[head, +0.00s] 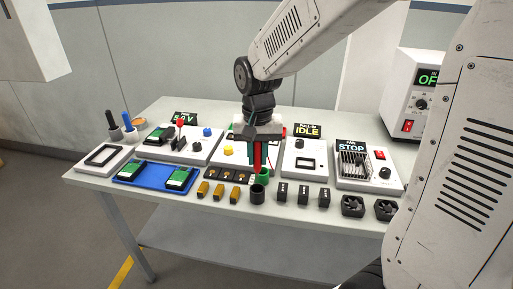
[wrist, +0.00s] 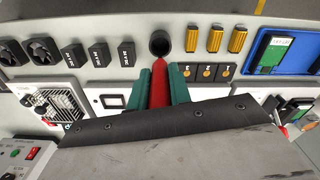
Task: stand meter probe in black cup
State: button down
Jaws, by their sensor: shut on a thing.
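My gripper (head: 258,150) is shut on a red meter probe, its teal fingers on either side of it. The probe (head: 257,157) hangs about upright, pointing down. The black cup (head: 257,194) stands open and upright at the table's front, just below and in front of the probe in the head view. In the wrist view the red probe (wrist: 159,85) lies between the fingers (wrist: 160,90), its far end close to the rim of the black cup (wrist: 160,43). The cup's mouth looks empty. The exact gap between tip and cup cannot be told.
A green cup (head: 264,176) stands right behind the black cup, partly hidden by the probe. Yellow parts (head: 219,192) stand left and black blocks (head: 303,195) right of the black cup. A blue tray (head: 150,178) with green boards lies left. Panels with displays (head: 307,160) stand behind.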

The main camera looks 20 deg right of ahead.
aim_at(257, 168)
jog(key=shift+f, duration=3.05)
jog(key=c, duration=1.2)
grip_release()
notch_tip(257, 168, up, 8)
jog(key=shift+f, duration=0.1)
jog(key=shift+s, duration=0.1)
